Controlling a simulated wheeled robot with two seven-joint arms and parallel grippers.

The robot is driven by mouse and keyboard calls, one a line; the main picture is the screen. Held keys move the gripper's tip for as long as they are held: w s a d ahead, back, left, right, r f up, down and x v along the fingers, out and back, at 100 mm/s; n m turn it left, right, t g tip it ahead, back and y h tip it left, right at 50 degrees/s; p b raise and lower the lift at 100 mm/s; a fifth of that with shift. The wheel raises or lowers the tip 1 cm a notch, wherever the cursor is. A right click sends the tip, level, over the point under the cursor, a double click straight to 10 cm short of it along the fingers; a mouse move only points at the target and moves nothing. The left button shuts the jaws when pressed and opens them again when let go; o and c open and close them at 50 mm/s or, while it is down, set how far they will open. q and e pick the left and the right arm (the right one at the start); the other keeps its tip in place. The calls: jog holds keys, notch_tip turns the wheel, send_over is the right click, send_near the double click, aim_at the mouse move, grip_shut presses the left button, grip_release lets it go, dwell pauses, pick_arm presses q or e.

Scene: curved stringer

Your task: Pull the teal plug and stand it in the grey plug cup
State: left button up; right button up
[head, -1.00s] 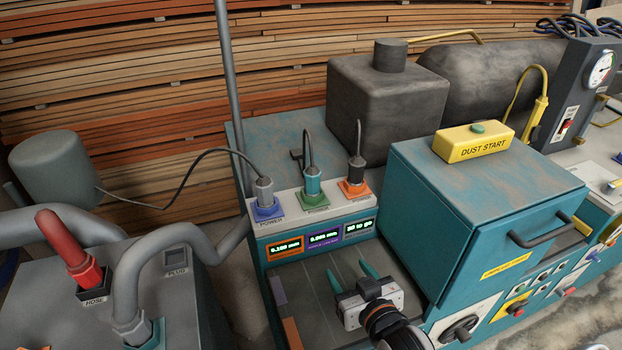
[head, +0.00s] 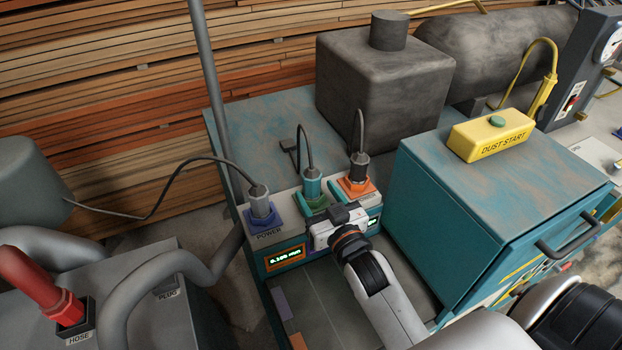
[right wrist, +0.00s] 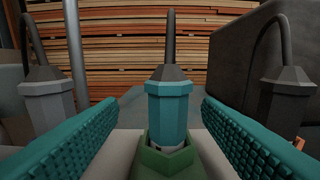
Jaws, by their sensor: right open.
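The teal plug (head: 313,187) stands upright in the green socket (head: 317,203) on the white panel, between two other plugs. In the right wrist view the teal plug (right wrist: 168,105) is centred, its lower end in the green socket (right wrist: 168,158). My right gripper (head: 325,213) is just in front of it. Its teal fingers are open, one on each side of the plug, with gaps between. The grey plug cup, labelled PLUG (head: 168,290), is at the lower left, mostly hidden behind a grey hose. My left gripper is not in view.
A grey plug (head: 260,203) in a blue socket stands left of the teal plug. A dark plug (head: 358,168) in an orange socket stands right. A red hose handle (head: 42,285) and a grey hose (head: 165,265) are at lower left. A teal cabinet (head: 480,220) stands right.

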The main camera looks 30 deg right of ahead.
aim_at(315, 185)
jog(key=shift+w, duration=0.9)
jog(key=w+p, duration=0.1)
jog(key=w, duration=0.1)
jog(key=w+d+p, duration=0.1)
jog(key=w, duration=0.1)
jog(key=shift+w, duration=0.1)
jog(key=shift+w+d+f, duration=0.1)
jog(key=shift+w, duration=0.4)
jog(key=shift+s, duration=0.1)
jog(key=shift+c, duration=1.2)
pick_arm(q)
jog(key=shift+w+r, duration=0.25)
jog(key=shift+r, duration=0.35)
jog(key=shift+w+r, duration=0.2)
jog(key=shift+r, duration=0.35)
pick_arm(e)
jog(key=c, duration=0.9)
